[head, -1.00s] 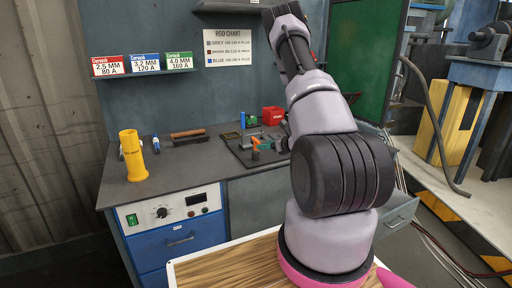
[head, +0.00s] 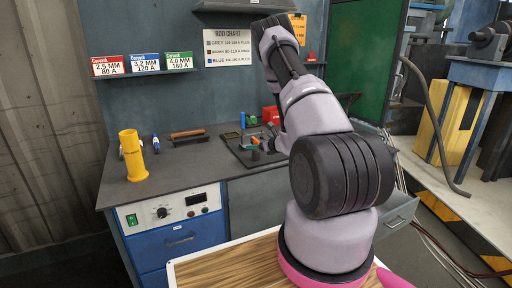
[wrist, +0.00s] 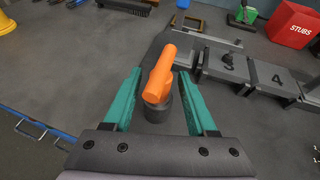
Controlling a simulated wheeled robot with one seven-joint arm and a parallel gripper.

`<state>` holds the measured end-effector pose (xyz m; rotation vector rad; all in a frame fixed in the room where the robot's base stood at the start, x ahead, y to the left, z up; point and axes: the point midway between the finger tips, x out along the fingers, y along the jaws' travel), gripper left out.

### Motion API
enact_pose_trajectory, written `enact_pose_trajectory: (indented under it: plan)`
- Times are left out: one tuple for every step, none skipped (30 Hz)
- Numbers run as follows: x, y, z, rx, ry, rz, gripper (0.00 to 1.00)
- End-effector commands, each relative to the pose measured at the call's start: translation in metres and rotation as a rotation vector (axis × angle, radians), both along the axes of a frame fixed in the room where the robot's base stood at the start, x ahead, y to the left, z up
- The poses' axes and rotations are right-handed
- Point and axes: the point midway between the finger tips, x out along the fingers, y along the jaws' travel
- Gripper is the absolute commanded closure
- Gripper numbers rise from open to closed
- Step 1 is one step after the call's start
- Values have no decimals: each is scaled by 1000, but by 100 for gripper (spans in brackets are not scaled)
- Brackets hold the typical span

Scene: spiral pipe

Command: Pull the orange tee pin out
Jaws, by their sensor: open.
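The orange tee pin (wrist: 160,76) stands in a dark round socket (wrist: 158,110) in the wrist view, its crossbar on top and slanting up to the right. My gripper (wrist: 157,78) is open, with one teal finger on each side of the pin and visible gaps between fingers and pin. The pin's lower shaft is hidden by its crossbar and the socket. In the head view the pin (head: 256,141) is a small orange spot on the dark fixture plate, and my arm hides part of that area.
Dark numbered blocks (wrist: 226,67) stand right of the pin. A red STUBS box (wrist: 291,25) is at the back right. Bare bench lies left of the pin.

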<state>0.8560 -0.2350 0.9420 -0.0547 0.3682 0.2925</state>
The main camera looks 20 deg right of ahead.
Motion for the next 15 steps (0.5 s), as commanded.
enact_pose_trajectory:
  plan:
    - [0, 0, 0, 0, 0, 0, 43]
    - [0, 0, 0, 0, 0, 0, 43]
    - [0, 0, 0, 0, 0, 0, 46]
    - [0, 0, 0, 0, 0, 0, 58]
    - [0, 0, 0, 0, 0, 0, 69]
    - [0, 0, 0, 0, 0, 0, 85]
    - [0, 0, 0, 0, 0, 0, 96]
    - [0, 0, 0, 0, 0, 0, 100]
    - [0, 0, 0, 0, 0, 0, 100]
    - [0, 0, 0, 0, 0, 0, 100]
    - [0, 0, 0, 0, -1, 0, 100]
    - [0, 0, 1, 0, -1, 0, 100]
    - [0, 0, 1, 0, -1, 0, 100]
    - [0, 0, 2, 0, -1, 0, 100]
    - [0, 0, 3, 0, -1, 0, 100]
